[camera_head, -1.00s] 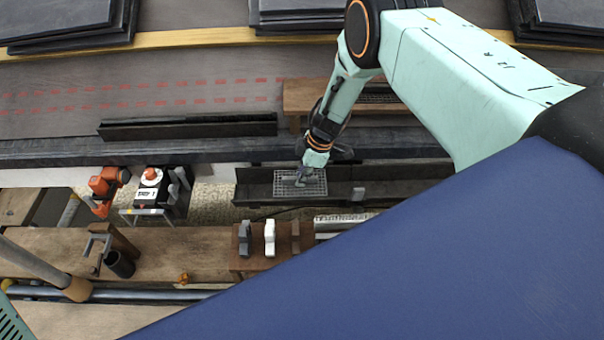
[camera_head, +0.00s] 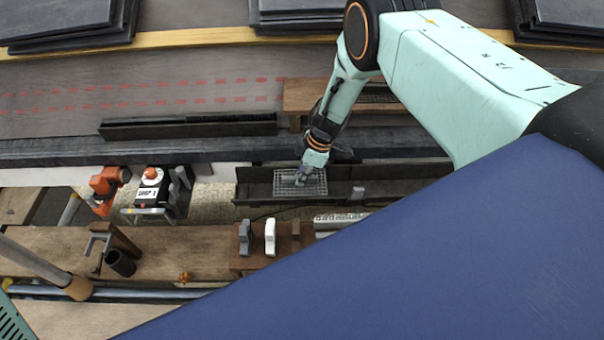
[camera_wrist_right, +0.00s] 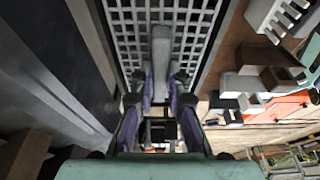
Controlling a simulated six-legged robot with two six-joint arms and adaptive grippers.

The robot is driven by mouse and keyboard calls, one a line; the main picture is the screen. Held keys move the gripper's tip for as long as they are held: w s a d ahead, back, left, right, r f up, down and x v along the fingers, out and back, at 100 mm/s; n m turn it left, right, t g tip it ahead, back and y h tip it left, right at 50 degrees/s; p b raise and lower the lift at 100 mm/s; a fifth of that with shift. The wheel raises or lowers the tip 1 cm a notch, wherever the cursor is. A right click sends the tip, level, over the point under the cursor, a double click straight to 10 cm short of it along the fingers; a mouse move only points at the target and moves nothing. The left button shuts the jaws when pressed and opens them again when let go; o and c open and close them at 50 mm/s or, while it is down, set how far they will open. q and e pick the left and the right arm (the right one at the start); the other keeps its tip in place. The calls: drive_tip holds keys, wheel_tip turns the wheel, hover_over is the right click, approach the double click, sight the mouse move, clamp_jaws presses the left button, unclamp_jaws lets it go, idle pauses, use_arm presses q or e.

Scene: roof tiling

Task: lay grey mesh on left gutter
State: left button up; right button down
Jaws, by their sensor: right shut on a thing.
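The grey mesh (camera_head: 318,187) is a small rectangular grid over the left part of the dark gutter (camera_head: 345,189) along the roof's edge. I cannot tell whether it rests on the gutter or hangs just above it. My right gripper (camera_head: 302,179) is at the mesh from above, shut on its grey grip piece. In the right wrist view, the fingers (camera_wrist_right: 160,92) close on this upright grey piece, and the mesh (camera_wrist_right: 128,30) spreads flat beyond them. My left gripper is not in view.
A dark trough piece (camera_head: 188,128) lies on the roof to the left. An orange machine (camera_head: 105,185) and a white-and-black box (camera_head: 152,190) stand left of the gutter. A wooden bench (camera_head: 190,255) with grey and white blocks (camera_head: 269,237) lies in front. Slate stacks (camera_head: 65,22) lie at the back.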

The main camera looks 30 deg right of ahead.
drive_tip(key=c, duration=1.3)
unclamp_jaws()
drive_tip(key=shift+o, duration=0.6)
drive_tip(key=o, duration=0.3)
drive_tip(key=shift+o, duration=0.2)
drive_tip(key=shift+r+p, duration=4.45)
drive_tip(key=shift+r, duration=0.1)
drive_tip(key=shift+f, duration=0.1)
